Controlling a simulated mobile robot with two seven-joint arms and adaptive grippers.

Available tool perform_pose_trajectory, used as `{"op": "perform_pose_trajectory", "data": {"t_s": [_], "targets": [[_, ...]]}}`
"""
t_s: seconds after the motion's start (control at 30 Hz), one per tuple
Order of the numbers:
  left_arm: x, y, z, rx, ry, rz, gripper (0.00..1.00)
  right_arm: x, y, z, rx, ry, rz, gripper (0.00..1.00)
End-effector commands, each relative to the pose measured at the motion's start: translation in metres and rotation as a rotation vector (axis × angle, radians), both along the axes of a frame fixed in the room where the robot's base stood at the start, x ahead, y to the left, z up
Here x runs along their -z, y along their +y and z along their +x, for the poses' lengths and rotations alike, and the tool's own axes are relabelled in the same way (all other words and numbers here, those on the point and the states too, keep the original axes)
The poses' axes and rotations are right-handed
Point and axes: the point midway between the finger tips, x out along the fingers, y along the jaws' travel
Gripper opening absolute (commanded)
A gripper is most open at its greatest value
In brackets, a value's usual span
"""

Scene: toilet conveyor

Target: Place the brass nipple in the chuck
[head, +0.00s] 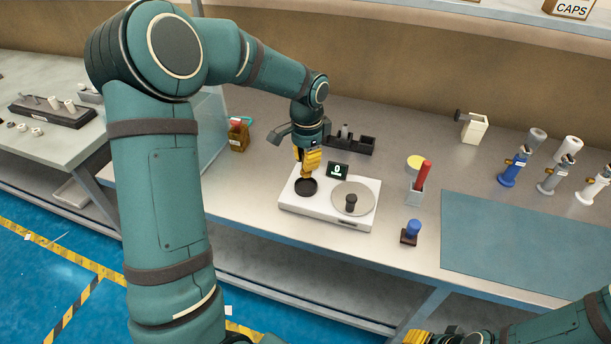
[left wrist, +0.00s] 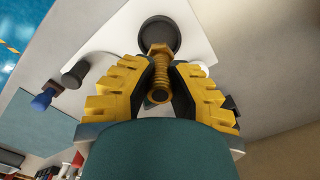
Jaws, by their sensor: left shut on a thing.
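My left gripper (head: 308,164) hangs over the white machine (head: 336,218) in the head view. In the left wrist view its yellow fingers (left wrist: 160,66) are shut on the brass nipple (left wrist: 160,82), a threaded piece with a hex collar. The nipple is mostly hidden by the fingers in the head view. A black round chuck (head: 306,188) sits on the left of the machine, just below the fingertips. It also shows beyond the nipple in the left wrist view (left wrist: 160,32); whether they touch, I cannot tell. My right gripper (head: 430,337) is partly cut off at the bottom edge.
A grey disc (head: 344,187) with a black knob is on the machine's right, and a small display (head: 338,171) stands behind. A dark tray (head: 364,145), a red-handled tool (head: 422,175) and a blue-topped stamp (head: 411,231) stand nearby. The teal mat (head: 520,245) is clear.

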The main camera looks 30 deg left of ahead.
Motion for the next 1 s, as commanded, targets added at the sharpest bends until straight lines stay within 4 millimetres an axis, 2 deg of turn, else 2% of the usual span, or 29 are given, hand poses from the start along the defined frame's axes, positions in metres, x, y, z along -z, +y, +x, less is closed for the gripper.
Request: {"op": "perform_pose_trajectory", "data": {"t_s": [0.33,0.73,0.77,0.8,0.83,1.0], "targets": [[0.046,0.0,0.0,-0.001,0.001,0.0,0.0,0.01,0.0,0.0,-0.001,-0.001,0.0,0.47],[0.051,0.0,0.0,0.0,0.0,0.0,0.0,0.012,0.0,0.001,0.0,-0.002,0.0,0.47],[0.052,0.0,0.0,0.0,0.0,0.0,0.21,0.012,0.0,0.001,0.0,-0.003,0.0,0.47],[0.051,0.0,0.0,0.0,0.0,0.0,0.35,0.012,0.0,0.001,0.0,-0.003,0.0,0.47],[0.051,0.0,0.0,0.0,0.0,0.0,0.43,0.012,0.0,0.001,0.0,-0.003,0.0,0.47],[0.051,0.0,0.0,0.0,0.0,0.0,0.43,0.011,0.0,0.001,0.0,-0.003,0.0,0.47]]}}
